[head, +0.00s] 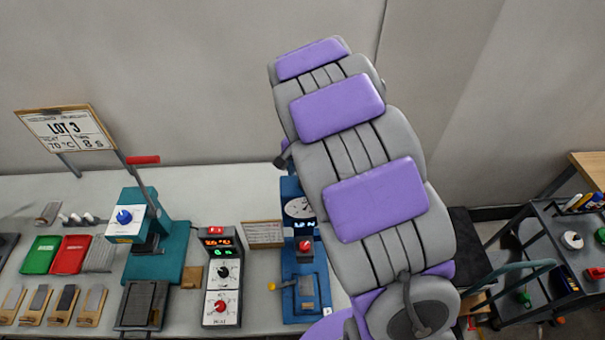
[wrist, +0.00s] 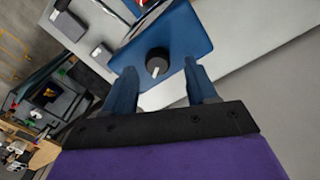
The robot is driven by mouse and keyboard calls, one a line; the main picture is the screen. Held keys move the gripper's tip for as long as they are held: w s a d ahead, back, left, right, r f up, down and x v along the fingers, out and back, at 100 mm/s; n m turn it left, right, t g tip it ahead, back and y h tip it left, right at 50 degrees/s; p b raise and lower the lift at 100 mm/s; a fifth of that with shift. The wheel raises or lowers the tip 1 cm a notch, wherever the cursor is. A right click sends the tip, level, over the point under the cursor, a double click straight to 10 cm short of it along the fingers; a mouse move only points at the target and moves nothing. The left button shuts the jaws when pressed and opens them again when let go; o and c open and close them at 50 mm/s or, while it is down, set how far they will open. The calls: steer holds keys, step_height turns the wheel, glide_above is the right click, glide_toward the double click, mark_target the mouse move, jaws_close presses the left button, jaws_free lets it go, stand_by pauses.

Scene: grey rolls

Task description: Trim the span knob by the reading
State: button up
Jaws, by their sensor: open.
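A black round knob (wrist: 158,58) with a white pointer mark sits on a blue panel (wrist: 190,35) in the wrist view. My gripper (wrist: 160,80) is open; its two blue fingers stand on either side of the knob's line, with the knob just beyond and between the tips. I cannot tell whether either finger touches it. In the head view a blue instrument (head: 290,190) carries a round dial gauge (head: 298,207), a small lit display (head: 304,229) too small to read, and a red button (head: 305,246). My arm hides its right side, and the black knob and gripper do not show there.
A black controller (head: 221,290) with red and green digits and two knobs stands left of the instrument. A green press (head: 160,240) with a red-handled lever is further left. A dark cart (head: 550,240) stands at right.

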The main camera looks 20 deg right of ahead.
step_height(320, 180, up, 16)
steer(key=b, duration=0.1)
steer(key=shift+f, duration=0.2)
stand_by(0.4)
